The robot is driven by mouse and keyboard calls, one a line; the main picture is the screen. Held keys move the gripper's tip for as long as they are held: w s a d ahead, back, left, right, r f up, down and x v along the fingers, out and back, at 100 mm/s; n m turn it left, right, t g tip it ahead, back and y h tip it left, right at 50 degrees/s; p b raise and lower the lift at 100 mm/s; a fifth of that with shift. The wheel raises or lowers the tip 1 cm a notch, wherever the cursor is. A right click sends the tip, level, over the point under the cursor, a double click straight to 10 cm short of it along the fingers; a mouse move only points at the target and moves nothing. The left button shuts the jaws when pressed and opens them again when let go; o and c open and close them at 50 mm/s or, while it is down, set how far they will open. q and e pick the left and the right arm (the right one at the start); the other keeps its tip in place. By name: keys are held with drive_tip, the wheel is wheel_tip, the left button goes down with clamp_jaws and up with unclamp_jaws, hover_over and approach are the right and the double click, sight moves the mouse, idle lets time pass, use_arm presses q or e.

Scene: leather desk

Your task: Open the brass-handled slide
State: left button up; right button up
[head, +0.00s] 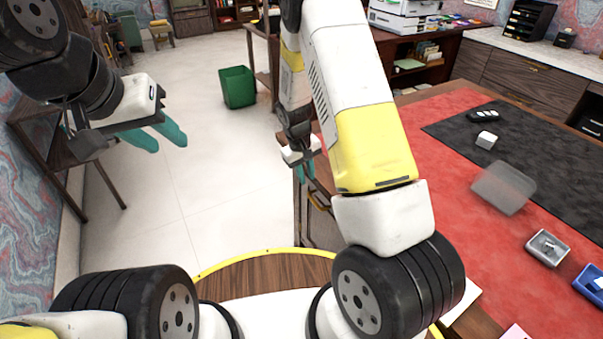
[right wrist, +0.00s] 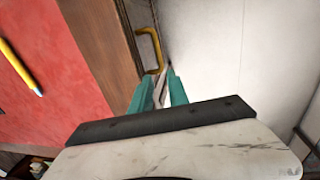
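The brass handle (head: 319,203) is a small yellow-gold pull on the left side of the desk, low beside my right gripper (head: 305,172). My left gripper (head: 167,143) is open and empty over the floor at the left, far from the desk.
The red desk top (head: 440,190) carries a dark mat (head: 560,160), a white cube (head: 486,140), a translucent box (head: 503,187), a grey tray (head: 547,248) and a blue tray (head: 590,285). A green bin (head: 238,86) stands on the floor.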

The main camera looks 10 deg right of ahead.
sight(310, 197)
drive_tip(key=f, duration=0.3)
drive_tip(key=d+f, duration=0.1)
drive_tip(key=f, duration=0.5)
drive_tip(key=shift+w+d, duration=0.2)
drive_tip(key=shift+w, duration=0.05)
drive_tip(key=shift+c, duration=0.4)
clamp_jaws()
drive_tip(key=shift+r, duration=0.1)
idle(0.6)
